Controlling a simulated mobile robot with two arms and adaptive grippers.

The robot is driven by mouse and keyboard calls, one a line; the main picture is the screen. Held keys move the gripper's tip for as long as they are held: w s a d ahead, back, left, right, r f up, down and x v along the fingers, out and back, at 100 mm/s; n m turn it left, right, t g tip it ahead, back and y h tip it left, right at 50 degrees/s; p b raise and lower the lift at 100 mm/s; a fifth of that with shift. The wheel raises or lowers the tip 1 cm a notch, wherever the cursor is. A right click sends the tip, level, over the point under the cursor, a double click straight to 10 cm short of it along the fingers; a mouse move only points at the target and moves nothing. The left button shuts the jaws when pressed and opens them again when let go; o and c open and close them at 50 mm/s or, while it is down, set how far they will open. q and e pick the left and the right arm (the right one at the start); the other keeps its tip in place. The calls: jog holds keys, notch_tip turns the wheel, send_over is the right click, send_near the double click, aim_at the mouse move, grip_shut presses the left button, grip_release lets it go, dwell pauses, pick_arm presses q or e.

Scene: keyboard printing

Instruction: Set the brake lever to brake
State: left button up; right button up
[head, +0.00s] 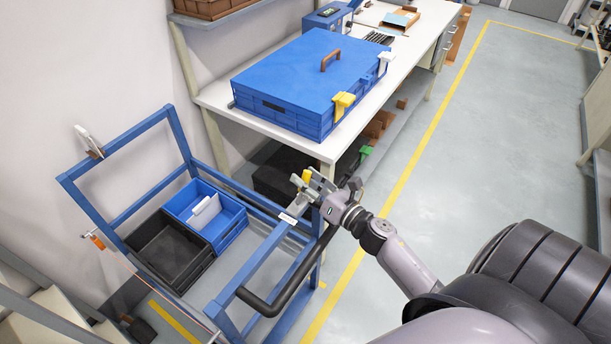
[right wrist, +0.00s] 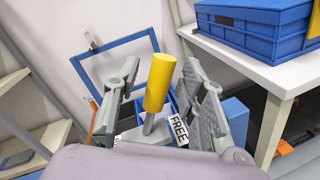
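The brake lever has a yellow cylindrical handle (head: 307,176) on a grey base at the top of the blue cart frame (head: 262,262). In the right wrist view the yellow handle (right wrist: 159,82) stands between my fingers, leaning slightly right at its top. A white label reading "FREE" (right wrist: 180,133) is to the right of its foot. Another label at the left is mostly hidden by a finger. My right gripper (head: 312,180) is open, one finger on each side of the handle, with gaps visible on both sides in the wrist view. My left gripper is not in view.
The cart holds a blue bin (head: 228,232) and a black bin (head: 158,258). A white table (head: 280,132) with a large blue lidded case (head: 300,75) stands just behind the lever. A black handle bar (head: 291,285) runs along the cart's near side. Open floor lies to the right.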

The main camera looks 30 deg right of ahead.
jog(key=shift+w, duration=0.25)
jog(key=shift+c, duration=0.4)
grip_shut()
dwell(0.4)
